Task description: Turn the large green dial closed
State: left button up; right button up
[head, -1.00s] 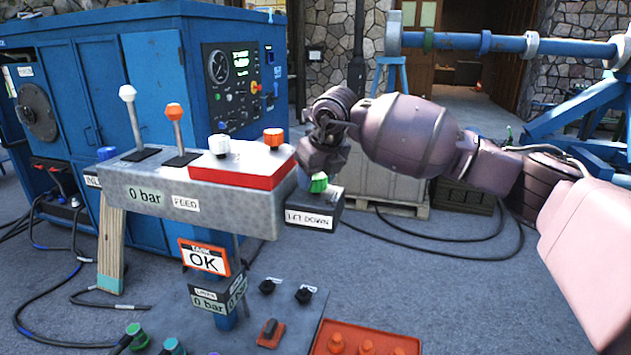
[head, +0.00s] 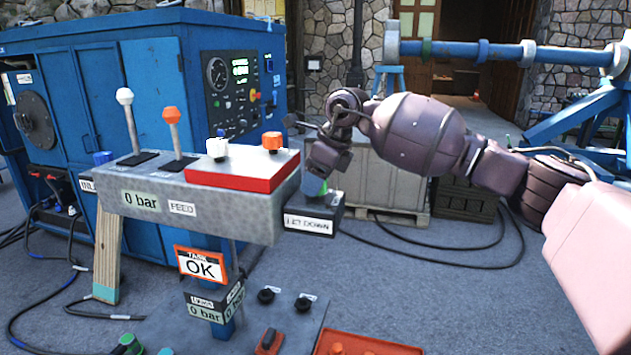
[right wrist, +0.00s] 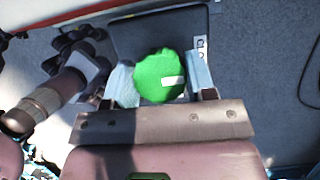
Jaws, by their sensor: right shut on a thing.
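The large green dial (right wrist: 158,72) sits on top of a dark box labelled LET DOWN (head: 310,224), at the right end of the grey control panel. It has a scalloped edge and a small white mark. My right gripper (right wrist: 161,80) points down at it, with one pale finger on each side, shut on the dial. In the head view the right gripper (head: 319,182) hides most of the dial, leaving little green showing. My left gripper is in neither view.
An OK sign (head: 203,266) hangs below. A blue machine (head: 150,90) stands behind. Cables lie on the floor at right.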

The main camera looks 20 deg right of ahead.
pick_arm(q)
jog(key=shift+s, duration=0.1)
pick_arm(e)
jog(key=shift+r, duration=0.1)
dwell(0.3)
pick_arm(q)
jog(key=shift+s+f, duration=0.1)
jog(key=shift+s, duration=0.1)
pick_arm(e)
jog(key=o, duration=0.9)
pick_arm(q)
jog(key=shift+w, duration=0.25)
pick_arm(e)
jog(key=v, duration=1)
jog(key=shift+d+r, duration=0.15)
jog(key=shift+r, duration=0.2)
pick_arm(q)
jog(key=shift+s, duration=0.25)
